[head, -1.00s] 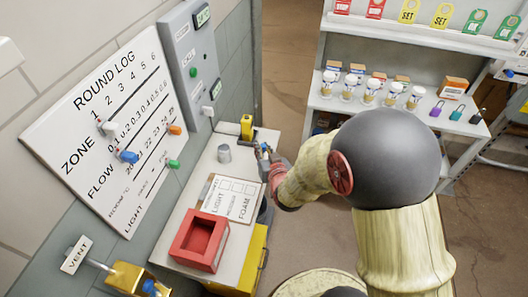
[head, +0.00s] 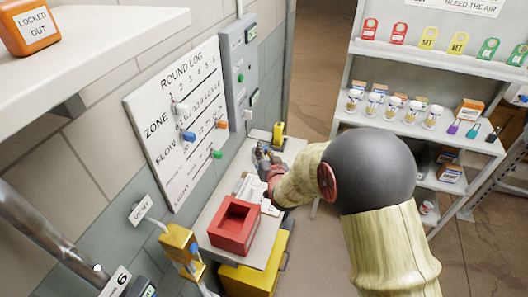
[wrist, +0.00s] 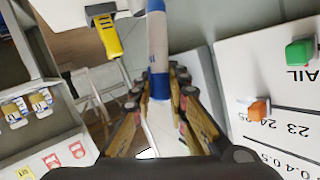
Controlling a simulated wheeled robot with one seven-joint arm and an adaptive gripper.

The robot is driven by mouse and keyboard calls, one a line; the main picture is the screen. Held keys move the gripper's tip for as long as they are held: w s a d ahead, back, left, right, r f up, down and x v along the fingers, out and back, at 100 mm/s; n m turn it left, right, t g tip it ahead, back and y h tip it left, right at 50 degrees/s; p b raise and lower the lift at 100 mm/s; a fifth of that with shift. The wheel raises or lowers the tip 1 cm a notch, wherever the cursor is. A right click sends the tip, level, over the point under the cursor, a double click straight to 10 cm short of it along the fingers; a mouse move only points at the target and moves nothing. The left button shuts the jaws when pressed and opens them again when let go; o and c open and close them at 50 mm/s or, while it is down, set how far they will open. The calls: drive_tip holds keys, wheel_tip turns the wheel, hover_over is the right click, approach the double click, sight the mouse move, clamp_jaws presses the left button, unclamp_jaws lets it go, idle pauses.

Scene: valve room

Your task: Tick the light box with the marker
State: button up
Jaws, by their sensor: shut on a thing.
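My gripper (wrist: 160,88) is shut on a white and blue marker (wrist: 157,45), which points up and away between the fingers in the wrist view. In the head view my gripper (head: 263,158) is above the far part of the white bench, and the marker is too small there to make out clearly. The white card (head: 252,188) with the printed boxes lies on the bench behind the red tray. My arm covers part of it, and its light box cannot be made out. The marker's tip is not clearly visible against the card.
A red open tray (head: 234,226) stands at the bench's near end. A yellow object (head: 279,131) stands at the far end. The round log board (head: 165,135) with coloured pegs hangs on the wall at left. Shelves (head: 400,125) with jars stand at right.

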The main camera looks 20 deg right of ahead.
wheel_tip(320, 180, down, 7)
drive_tip(key=b, duration=0.3)
idle(0.4)
drive_tip(key=shift+f+b, duration=0.65)
drive_tip(key=shift+b, duration=0.05)
idle(1.0)
drive_tip(key=shift+w+d+b, duration=0.15)
drive_tip(key=shift+d+b, duration=0.2)
drive_tip(key=shift+d, duration=0.25)
drive_tip(key=shift+a, duration=0.15)
drive_tip(key=shift+a+f, duration=0.1)
drive_tip(key=shift+a, duration=0.6)
drive_tip(key=shift+a, duration=0.25)
drive_tip(key=shift+d+b, duration=0.25)
drive_tip(key=shift+b, duration=0.15)
drive_tip(key=shift+d, duration=0.35)
